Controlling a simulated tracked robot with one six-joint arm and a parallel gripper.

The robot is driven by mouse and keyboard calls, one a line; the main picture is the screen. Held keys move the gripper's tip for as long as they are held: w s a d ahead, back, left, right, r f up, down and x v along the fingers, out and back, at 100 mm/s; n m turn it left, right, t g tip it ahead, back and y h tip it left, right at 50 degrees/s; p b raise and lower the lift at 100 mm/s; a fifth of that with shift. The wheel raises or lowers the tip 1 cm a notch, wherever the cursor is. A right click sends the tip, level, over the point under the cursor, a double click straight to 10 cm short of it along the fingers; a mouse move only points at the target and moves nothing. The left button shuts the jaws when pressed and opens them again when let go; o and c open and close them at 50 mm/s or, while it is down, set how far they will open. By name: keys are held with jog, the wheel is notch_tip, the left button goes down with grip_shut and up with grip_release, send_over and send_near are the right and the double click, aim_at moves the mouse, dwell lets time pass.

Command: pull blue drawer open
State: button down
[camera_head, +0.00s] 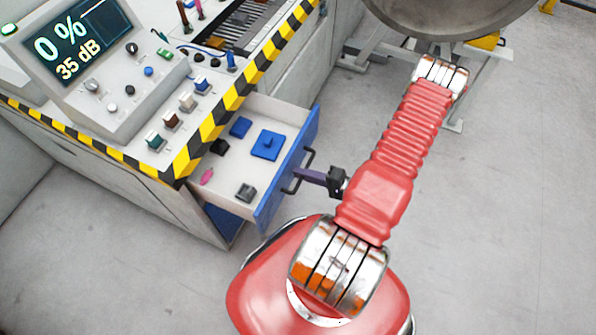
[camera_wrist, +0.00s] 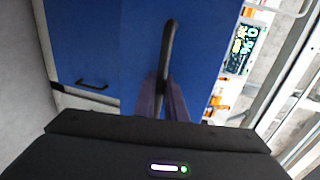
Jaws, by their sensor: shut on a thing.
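The blue drawer (camera_head: 288,168) juts out from the front of the console in the head view, open, with its white inside showing. Its dark bar handle (camera_head: 297,172) is on the blue front. My gripper (camera_head: 302,173) is shut on this handle. In the wrist view the blue drawer front (camera_wrist: 125,40) fills the middle, and the handle (camera_wrist: 168,45) runs between the fingers of my gripper (camera_wrist: 164,85). Inside the drawer lie a blue block with a knob (camera_head: 267,146), a smaller blue piece (camera_head: 240,127), dark pieces and a pink piece (camera_head: 207,176).
The console (camera_head: 110,70) with a screen, knobs and black-yellow striped edge stands at the left. A second blue front with a handle (camera_wrist: 92,84) shows in the wrist view. A large metal wheel (camera_head: 450,15) is at the top right. Grey floor (camera_head: 500,220) at the right is clear.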

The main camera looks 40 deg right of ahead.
jog(key=shift+s+f, duration=0.15)
jog(key=shift+s, duration=0.15)
jog(key=c, duration=2.1)
grip_release()
jog(key=shift+d, duration=0.15)
jog(key=v, duration=1.3)
jog(key=shift+s+d, duration=0.15)
jog(key=shift+s, duration=0.15)
jog(key=shift+m, duration=0.3)
